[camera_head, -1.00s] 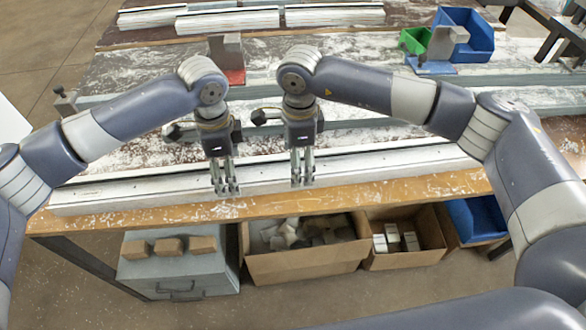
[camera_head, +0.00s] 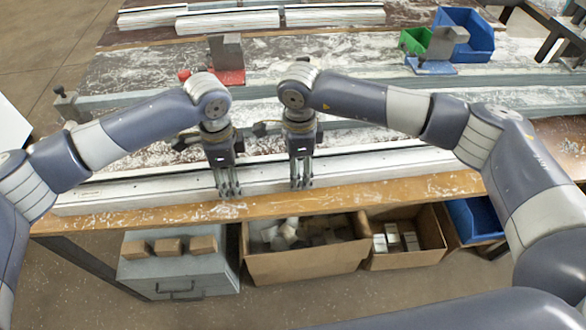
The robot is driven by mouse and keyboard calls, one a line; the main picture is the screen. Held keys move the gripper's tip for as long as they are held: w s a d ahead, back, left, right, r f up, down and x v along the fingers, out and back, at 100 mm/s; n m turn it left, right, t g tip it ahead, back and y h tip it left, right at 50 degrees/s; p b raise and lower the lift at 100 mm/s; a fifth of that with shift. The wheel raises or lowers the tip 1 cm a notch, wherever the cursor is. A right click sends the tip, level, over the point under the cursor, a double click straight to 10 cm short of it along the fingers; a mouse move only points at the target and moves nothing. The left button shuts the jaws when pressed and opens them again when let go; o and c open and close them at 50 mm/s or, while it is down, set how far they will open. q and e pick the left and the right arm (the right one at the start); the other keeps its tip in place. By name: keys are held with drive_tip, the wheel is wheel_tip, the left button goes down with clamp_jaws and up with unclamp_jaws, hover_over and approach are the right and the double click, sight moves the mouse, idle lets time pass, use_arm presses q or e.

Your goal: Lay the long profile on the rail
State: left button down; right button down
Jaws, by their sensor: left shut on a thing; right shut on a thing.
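The long profile (camera_head: 120,200) is a pale, straight bar along the front of the bench, with a dark line along its top. My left gripper (camera_head: 229,191) is shut on it left of its middle. My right gripper (camera_head: 301,184) is shut on it a little further right. Both grippers point down, and the fingertips overlap the profile's front side. I cannot tell whether the profile touches the bench top. The rail (camera_head: 130,98) is a grey bar running across the bench behind my wrists, partly hidden by my arms.
A red-based clamp block (camera_head: 227,55) and a blue-based one (camera_head: 440,45) stand behind the rail. White profile stacks (camera_head: 225,20) lie at the far back. Cardboard boxes (camera_head: 305,265) stand below the wooden front edge.

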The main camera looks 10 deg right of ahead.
use_arm(q)
drive_tip(key=shift+w+r, duration=0.1)
drive_tip(key=shift+r, duration=0.1)
use_arm(e)
drive_tip(key=shift+w+r, duration=0.1)
drive_tip(key=shift+r, duration=0.1)
